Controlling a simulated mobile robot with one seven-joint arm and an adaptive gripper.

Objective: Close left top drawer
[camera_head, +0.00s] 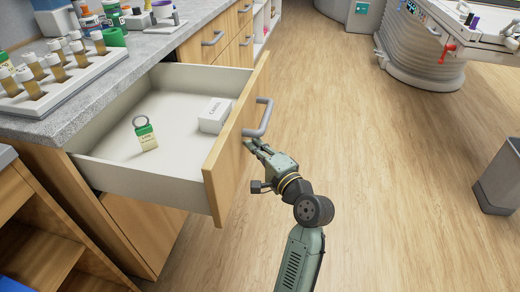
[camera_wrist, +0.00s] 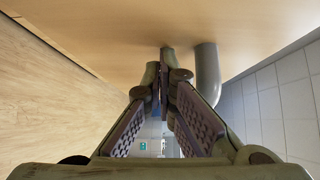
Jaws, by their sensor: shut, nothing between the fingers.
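The left top drawer (camera_head: 165,125) is pulled far out of the wooden cabinet under the grey counter. Its wooden front (camera_head: 233,140) carries a grey bar handle (camera_head: 259,118). Inside lie a white box (camera_head: 214,115) and a small green-and-white tagged item (camera_head: 146,134). My gripper (camera_head: 252,147) is at the outer face of the drawer front, just below the handle, its fingers closed and empty. In the wrist view the fingertips (camera_wrist: 165,75) point at the wooden front, close to it, beside the grey handle (camera_wrist: 207,75); I cannot tell whether they touch.
The counter (camera_head: 150,45) above holds a white rack of sample vials (camera_head: 60,72), a green cup (camera_head: 114,37) and bottles. More closed drawers (camera_head: 213,40) stand farther along. A grey bin (camera_head: 498,180) stands at the right. The wooden floor between is clear.

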